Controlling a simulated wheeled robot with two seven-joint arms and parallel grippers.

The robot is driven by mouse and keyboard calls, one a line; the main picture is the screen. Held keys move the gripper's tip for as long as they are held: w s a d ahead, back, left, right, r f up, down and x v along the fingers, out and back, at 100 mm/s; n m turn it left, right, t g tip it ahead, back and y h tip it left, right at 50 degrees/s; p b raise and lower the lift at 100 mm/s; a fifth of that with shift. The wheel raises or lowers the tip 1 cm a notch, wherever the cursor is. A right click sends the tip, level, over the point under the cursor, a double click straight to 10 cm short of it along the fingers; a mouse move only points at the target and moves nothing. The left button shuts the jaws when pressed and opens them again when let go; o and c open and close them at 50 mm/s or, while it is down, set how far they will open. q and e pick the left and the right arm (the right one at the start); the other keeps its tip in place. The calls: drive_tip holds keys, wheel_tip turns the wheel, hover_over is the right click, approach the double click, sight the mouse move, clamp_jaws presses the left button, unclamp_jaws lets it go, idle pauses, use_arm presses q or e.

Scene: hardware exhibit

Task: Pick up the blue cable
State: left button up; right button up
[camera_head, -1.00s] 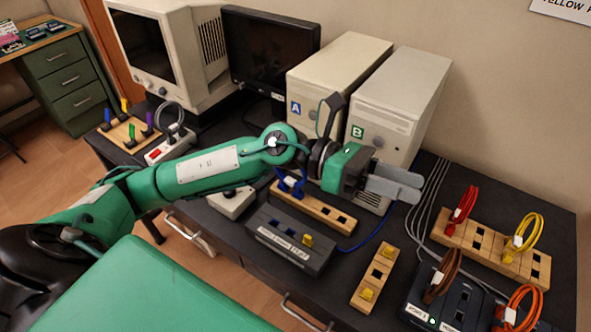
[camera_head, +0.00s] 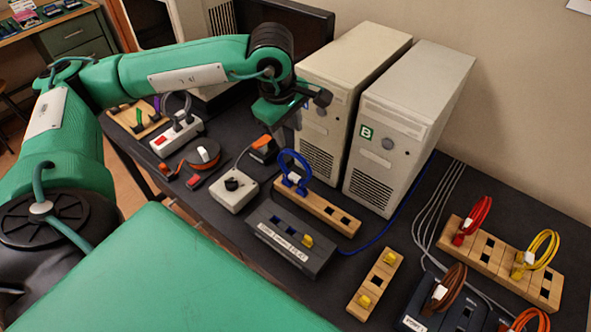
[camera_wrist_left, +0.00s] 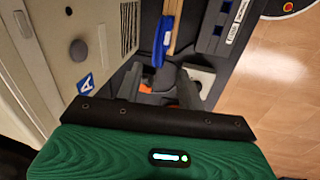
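The blue cable (camera_head: 294,168) is a coiled loop with a blue connector at the left end of a wooden slotted block (camera_head: 330,212). In the left wrist view the blue cable (camera_wrist_left: 163,42) shows just beyond the fingers. My left gripper (camera_head: 284,128) hangs in front of computer A, behind and slightly left of the cable, partly hidden by its own wrist. In the left wrist view its grey fingers (camera_wrist_left: 159,74) are apart, with no cable held between them. My right gripper is not in view.
Computer towers (camera_head: 335,80) and B (camera_head: 410,120) stand close behind. A dark port box (camera_head: 290,240) and a white switch box (camera_head: 234,190) sit in front. Red (camera_head: 473,217) and yellow (camera_head: 540,250) cables stand in a block at the right.

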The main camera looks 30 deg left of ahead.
sight(295, 154)
use_arm(q)
drive_tip(key=f, duration=0.2)
drive_tip(key=w+f, duration=0.1)
drive_tip(key=f, duration=0.1)
drive_tip(key=shift+f+p, duration=0.25)
drive_tip(key=shift+p, duration=0.05)
drive_tip(key=shift+d+f, duration=0.1)
drive_tip(key=shift+f, duration=0.2)
drive_tip(key=f+p, duration=0.1)
drive_tip(key=f, duration=0.1)
drive_tip(key=w+f+p, duration=0.1)
drive_tip(key=f, duration=0.1)
drive_tip(key=shift+d+f, duration=0.15)
drive_tip(key=shift+f, duration=0.2)
drive_tip(key=shift+w+f, duration=0.1)
drive_tip(key=shift+f, duration=0.2)
clamp_jaws()
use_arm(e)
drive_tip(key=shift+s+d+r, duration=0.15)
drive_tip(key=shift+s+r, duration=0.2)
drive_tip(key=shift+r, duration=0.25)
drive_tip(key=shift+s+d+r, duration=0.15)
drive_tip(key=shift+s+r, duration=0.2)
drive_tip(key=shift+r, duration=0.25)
